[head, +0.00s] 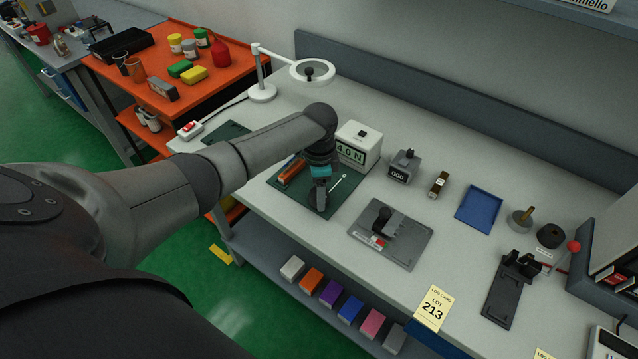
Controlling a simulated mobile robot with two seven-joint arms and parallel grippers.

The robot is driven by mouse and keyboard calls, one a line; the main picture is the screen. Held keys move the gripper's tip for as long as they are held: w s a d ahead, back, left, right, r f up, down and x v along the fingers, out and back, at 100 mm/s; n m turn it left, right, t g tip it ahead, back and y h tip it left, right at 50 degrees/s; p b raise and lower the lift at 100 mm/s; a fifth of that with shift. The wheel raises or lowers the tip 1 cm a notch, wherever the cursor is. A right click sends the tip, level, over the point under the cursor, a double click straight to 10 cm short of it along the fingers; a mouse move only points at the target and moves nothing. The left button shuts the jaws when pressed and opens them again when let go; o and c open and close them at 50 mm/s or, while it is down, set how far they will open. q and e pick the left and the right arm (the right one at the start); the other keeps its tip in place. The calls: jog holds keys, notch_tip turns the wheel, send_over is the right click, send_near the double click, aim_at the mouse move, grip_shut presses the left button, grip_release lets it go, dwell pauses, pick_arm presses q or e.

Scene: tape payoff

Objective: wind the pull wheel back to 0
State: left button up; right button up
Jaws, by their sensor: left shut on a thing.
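My left gripper (318,186) points down over the dark green mat (335,204) on the bench. It is shut on a dark part that appears to belong to the pull wheel (318,204), a dark round shape low at the fingers. The gripper hides most of it, and I cannot read its scale. A white box (361,144) just behind and right of the gripper has a display whose visible part reads "4.0 N"; my wrist partly covers the box. My right gripper is not in view.
An orange-brown piece (291,172) lies left of the gripper. A grey counter (404,167) reading 000 and a grey plate with a black device (391,233) stand to the right. A blue tray (479,208) lies farther right. A white ring lamp (312,71) stands behind my arm.

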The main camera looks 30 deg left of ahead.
pick_arm(q)
jog(key=n+p, duration=0.1)
jog(key=n, duration=0.1)
jog(key=n+p, duration=0.1)
jog(key=p, duration=0.1)
jog(key=shift+d+r+n, duration=0.1)
jog(key=shift+r+n, duration=0.1)
jog(key=shift+n, duration=0.2)
jog(key=n+p, duration=0.2)
jog(key=n, duration=0.2)
jog(key=shift+f+n, duration=0.1)
jog(key=shift+n, duration=0.2)
jog(key=n+p, duration=0.2)
jog(key=n, duration=0.2)
jog(key=shift+n+p, duration=0.55)
jog(key=shift+n, duration=2.15)
jog(key=o, duration=1.4)
jog(key=shift+c, duration=0.2)
